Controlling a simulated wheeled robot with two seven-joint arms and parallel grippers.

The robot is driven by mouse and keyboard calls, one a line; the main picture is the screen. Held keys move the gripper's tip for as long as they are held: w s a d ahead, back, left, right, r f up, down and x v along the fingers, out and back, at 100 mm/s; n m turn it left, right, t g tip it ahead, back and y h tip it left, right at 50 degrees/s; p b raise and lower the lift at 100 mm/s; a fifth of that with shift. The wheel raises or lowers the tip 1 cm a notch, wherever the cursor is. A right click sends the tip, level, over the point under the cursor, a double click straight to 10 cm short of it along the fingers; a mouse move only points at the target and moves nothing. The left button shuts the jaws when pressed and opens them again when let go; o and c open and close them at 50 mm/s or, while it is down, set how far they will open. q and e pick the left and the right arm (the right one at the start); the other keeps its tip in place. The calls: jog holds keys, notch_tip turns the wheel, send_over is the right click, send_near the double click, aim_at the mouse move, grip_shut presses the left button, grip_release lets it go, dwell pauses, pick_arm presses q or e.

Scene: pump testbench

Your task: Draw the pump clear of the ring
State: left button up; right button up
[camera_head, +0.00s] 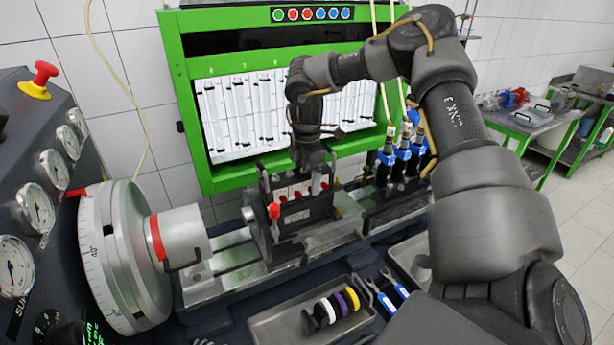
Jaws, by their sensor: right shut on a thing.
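The pump (305,214) appears to be the dark block with a label and red plugs on the bench rail, upright, with a short silver stub (249,214) facing left. My right gripper (314,182) comes down from above and is shut at the top of the pump; its fingertips are small and partly hidden. The ring is probably the silver collar with a red band (184,238) on the large graduated wheel (108,255) at left. A gap shows between the collar and the stub. My left gripper is not in view.
A tray (268,325) with black, white, purple and yellow rings lies in front, beside blue-handled tools (388,297). Blue-collared fittings (404,150) stand right of the pump. A green-framed panel (188,95) rises behind. Gauges (38,210) line the left.

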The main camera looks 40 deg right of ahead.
aim_at(323, 169)
jog(key=c, duration=0.8)
jog(key=shift+o, duration=0.2)
jog(key=shift+b, duration=0.5)
jog(key=shift+d, duration=0.15)
jog(key=shift+s+d, duration=0.3)
jog(key=shift+d, duration=0.85)
jog(key=shift+s+d, duration=0.2)
jog(key=shift+d, duration=0.3)
jog(key=shift+s+d, duration=0.15)
jog(key=shift+d, duration=0.45)
